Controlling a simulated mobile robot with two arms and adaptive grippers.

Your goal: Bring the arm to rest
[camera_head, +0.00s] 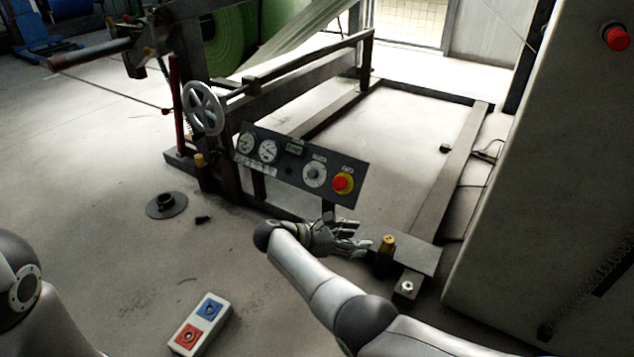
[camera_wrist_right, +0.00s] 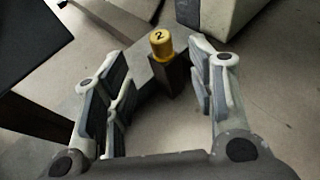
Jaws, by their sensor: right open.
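My right gripper (camera_head: 358,233) is out in front of the machine, just below the control panel (camera_head: 262,177). A yellow-topped post (camera_head: 388,244) stands just right of the gripper in the head view. In the wrist view its yellow cap (camera_wrist_right: 161,44), marked 2, shows beyond the fingertips, apart from them as far as I can tell. My left gripper is out of view.
The panel carries gauges, a dial and a red button (camera_head: 342,183). A handwheel (camera_head: 203,108) is at its left. A grey cabinet (camera_head: 550,200) stands at the right. A box with blue and red buttons (camera_head: 200,323) and a black flanged disc (camera_head: 167,206) are at the lower left.

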